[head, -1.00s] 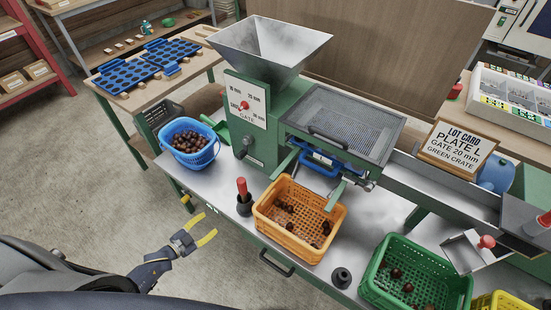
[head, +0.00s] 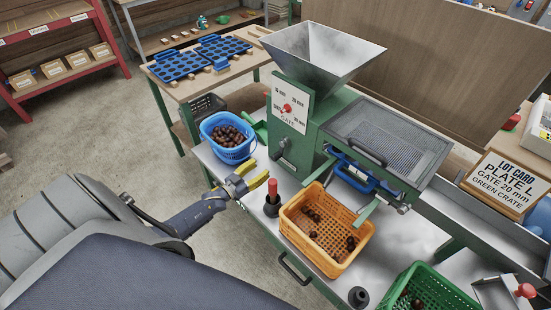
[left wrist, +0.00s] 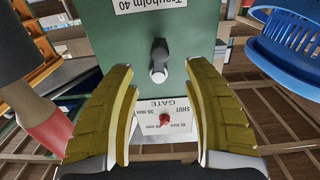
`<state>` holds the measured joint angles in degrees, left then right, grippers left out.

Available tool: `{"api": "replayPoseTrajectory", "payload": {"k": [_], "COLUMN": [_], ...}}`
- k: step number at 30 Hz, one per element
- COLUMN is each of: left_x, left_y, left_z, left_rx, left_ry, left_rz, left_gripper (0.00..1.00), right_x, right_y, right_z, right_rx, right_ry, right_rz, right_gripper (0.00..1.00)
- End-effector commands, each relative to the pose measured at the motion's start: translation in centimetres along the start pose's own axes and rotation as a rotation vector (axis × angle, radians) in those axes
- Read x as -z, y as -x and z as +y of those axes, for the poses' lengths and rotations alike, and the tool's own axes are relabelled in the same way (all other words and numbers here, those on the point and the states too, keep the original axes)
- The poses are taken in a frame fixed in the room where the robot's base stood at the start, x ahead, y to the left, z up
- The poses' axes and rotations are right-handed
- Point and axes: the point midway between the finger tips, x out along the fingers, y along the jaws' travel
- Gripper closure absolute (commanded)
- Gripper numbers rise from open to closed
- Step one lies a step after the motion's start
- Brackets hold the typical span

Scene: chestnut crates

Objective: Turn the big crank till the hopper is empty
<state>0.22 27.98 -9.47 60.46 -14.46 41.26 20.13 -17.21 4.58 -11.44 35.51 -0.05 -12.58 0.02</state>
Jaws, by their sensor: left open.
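The grey metal hopper (head: 322,58) sits on top of the green machine (head: 330,115); I see bare inner walls, its bottom is hidden. A dark grey crank-like part (head: 283,147) sticks out of the machine's front below the white gate plate (head: 291,104); it also shows in the left wrist view (left wrist: 158,60). I cannot tell if it is the big crank. My left gripper (head: 252,176) is open and empty, between the blue basket and the red-handled tool, short of the machine. Its yellow fingers (left wrist: 163,125) point toward the machine's front. My right gripper is not in view.
A red-handled tool (head: 272,199) stands upright close to my left gripper. A blue basket (head: 214,143) of chestnuts is behind it. An orange crate (head: 295,236) with several chestnuts stands under the chute. A green crate (head: 449,292) is at lower right. A lot card (head: 503,183) stands right.

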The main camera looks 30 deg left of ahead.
Motion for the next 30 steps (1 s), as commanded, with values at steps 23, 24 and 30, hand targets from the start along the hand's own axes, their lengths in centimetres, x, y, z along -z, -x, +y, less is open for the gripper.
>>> {"api": "replayPoseTrajectory", "payload": {"k": [23,24,30], "left_x": [0.0,0.0,0.0], "left_y": [-9.0,-9.1,-9.3], "left_z": [0.0,0.0,0.0], "left_rx": [0.000,0.000,-0.001], "left_ry": [-0.001,-0.001,-0.001], "left_rz": [0.000,0.000,-0.001], "left_gripper": [0.50,0.50,0.50], "right_x": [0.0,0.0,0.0], "right_y": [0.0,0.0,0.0], "right_z": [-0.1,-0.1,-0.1], "right_rx": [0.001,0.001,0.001], "right_ry": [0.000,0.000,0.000], "right_rz": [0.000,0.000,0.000], "right_gripper": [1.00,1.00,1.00]}}
